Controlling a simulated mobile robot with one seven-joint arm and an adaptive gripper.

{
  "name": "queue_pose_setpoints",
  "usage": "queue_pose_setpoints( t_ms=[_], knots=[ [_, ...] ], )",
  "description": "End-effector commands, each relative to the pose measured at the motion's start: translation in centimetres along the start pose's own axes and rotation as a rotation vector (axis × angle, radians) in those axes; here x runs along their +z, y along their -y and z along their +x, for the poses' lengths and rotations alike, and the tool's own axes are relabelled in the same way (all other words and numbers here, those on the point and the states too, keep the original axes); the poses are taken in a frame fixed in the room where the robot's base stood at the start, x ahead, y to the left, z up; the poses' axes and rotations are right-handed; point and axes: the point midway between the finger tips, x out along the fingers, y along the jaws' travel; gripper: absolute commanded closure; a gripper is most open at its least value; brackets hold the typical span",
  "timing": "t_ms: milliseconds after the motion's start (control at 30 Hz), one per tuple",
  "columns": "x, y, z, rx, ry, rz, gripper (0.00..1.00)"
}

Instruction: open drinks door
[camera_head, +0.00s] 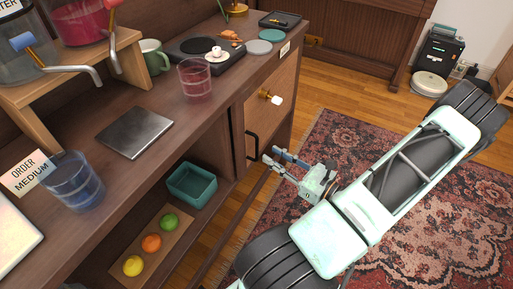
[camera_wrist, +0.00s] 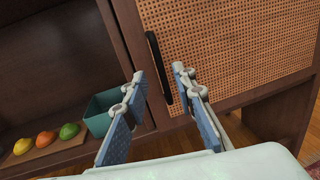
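The drinks door (camera_head: 272,104) is a woven cane panel in a dark wood frame at the right end of the cabinet. It looks closed. It fills much of the wrist view (camera_wrist: 235,45). Its black vertical bar handle (camera_head: 252,146) is on the door's left side. In the wrist view the handle (camera_wrist: 158,66) shows between my finger lines, beyond the tips. My gripper (camera_head: 275,160) is open and empty in front of the handle, its blue-padded fingers apart (camera_wrist: 158,73). I cannot tell whether a fingertip touches the handle.
Left of the door is an open shelf with a teal bin (camera_head: 192,184) and a fruit board (camera_head: 115,262). A pink glass (camera_head: 195,80) stands on the counter (camera_head: 180,125) above. A brass fitting with a white end (camera_head: 271,97) juts near the door's top. The rug (camera_head: 335,140) in front is clear.

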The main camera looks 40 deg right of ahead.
Motion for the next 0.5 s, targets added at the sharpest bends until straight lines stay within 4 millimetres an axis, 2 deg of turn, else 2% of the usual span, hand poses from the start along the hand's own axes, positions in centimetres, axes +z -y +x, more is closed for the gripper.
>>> queue_pose_setpoints(
  t_ms=[100, 300, 500],
  knots=[
    [-0.2, -0.1, 2.5, 0.005, 0.001, 0.000, 0.75],
    [-0.2, -0.1, 5.7, 0.003, 0.000, -0.001, 0.75],
    [-0.1, 0.0, 7.2, 0.002, -0.002, -0.001, 0.75]
  ],
)
